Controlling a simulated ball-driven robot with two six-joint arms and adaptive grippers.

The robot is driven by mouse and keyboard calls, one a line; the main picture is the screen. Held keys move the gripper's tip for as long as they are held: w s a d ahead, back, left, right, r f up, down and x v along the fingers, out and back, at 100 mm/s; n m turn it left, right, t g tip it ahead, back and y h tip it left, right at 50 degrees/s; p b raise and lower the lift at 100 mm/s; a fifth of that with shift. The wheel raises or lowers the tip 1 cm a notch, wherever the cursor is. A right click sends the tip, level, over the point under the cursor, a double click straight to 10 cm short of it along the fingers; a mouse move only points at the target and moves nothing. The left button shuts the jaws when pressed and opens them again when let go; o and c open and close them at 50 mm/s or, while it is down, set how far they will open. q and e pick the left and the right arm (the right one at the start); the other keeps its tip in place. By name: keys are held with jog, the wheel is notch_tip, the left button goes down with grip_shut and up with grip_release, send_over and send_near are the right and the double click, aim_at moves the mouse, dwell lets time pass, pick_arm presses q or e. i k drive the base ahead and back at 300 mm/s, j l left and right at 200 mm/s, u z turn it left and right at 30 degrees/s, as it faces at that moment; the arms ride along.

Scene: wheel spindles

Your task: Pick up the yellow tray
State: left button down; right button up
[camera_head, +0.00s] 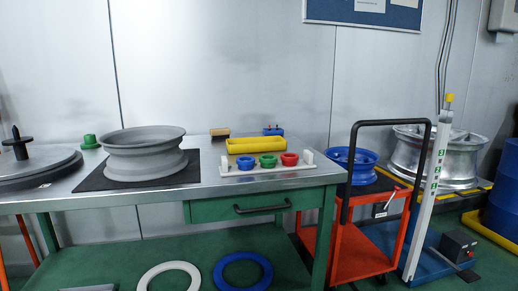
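The yellow tray (255,145) is a shallow, long tray on the right part of the metal-topped workbench, toward the back. It stands behind a white board (250,171) with blue, green and red ring-shaped pieces on it. Its inside looks empty from here. Neither of my grippers shows in the head view.
A grey wheel rim (145,150) stands on a black mat (90,182) left of the tray. A brown block (219,133) and a small blue item (273,130) sit behind the tray. A red cart (350,250) with a blue rim stands right of the bench (110,198).

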aim_at(267, 144)
jog(key=u, duration=0.35)
jog(key=i+l+u, duration=0.15)
jog(key=l+u, duration=0.15)
jog(key=i+l+u, duration=0.15)
jog(key=l+u, duration=0.15)
jog(key=i+l+u, duration=0.1)
jog(key=l+u, duration=0.25)
